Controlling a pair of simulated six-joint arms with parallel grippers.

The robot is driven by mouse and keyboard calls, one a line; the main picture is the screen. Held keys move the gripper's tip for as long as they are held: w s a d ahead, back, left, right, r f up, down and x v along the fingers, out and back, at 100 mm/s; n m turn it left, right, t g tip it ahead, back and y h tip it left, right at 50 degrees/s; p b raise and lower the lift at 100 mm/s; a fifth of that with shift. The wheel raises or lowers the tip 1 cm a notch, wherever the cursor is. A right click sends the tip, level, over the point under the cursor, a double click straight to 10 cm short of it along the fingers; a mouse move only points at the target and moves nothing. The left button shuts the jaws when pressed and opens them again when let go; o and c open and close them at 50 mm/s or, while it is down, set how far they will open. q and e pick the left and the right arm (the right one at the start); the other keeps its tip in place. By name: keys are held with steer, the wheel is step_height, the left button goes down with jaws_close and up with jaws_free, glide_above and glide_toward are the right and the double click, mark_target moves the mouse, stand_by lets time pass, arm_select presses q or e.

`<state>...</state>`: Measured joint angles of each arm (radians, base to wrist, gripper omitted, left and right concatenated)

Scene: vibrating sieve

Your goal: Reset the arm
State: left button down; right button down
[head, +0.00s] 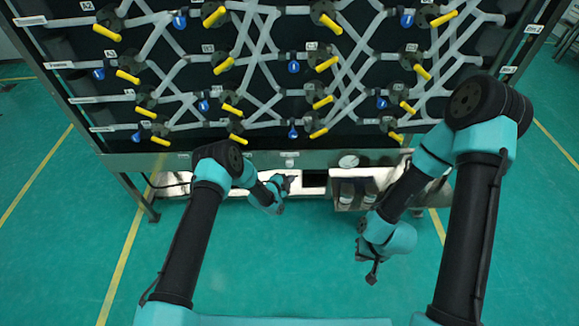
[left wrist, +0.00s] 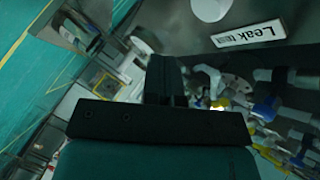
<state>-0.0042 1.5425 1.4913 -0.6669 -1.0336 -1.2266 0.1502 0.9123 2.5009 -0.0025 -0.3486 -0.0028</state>
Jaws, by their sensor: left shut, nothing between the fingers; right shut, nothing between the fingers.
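My left gripper (head: 287,183) is shut and empty in the head view. It is in front of the lower shelf of the pipe rack, left of a dark square opening. My right gripper (head: 372,272) is shut and empty in the head view. It hangs low over the green floor, in front of and below the bottles on the shelf. Neither gripper visibly touches anything.
A large rack (head: 290,157) of grey pipes with yellow-handled and blue valves fills the back. A gauge (head: 348,161) and bottles (head: 347,191) are at its lower right. The green floor (head: 300,270) in front is clear.

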arm_select(q)
steer(key=s+a+r+n+g+y, duration=0.35)
steer(key=s+a+n, duration=0.5)
steer(key=s, duration=0.35)
steer(key=s+a+r+n+g+y, duration=0.2)
steer(key=s+a+n+g+y, duration=0.15)
steer(key=s+a+n, duration=0.7)
steer(key=s+a+r+n+g, duration=0.1)
steer(key=s+r, duration=0.1)
steer(key=s, duration=0.6)
steer(key=s+a+r+n+g, duration=0.1)
steer(key=s+r+g, duration=0.1)
steer(key=s, duration=0.6)
steer(key=shift+s+a+r+n+g+h, duration=0.2)
steer(key=shift+r+n+g+h, duration=0.15)
steer(key=shift+r, duration=0.25)
steer(key=shift+w, duration=0.1)
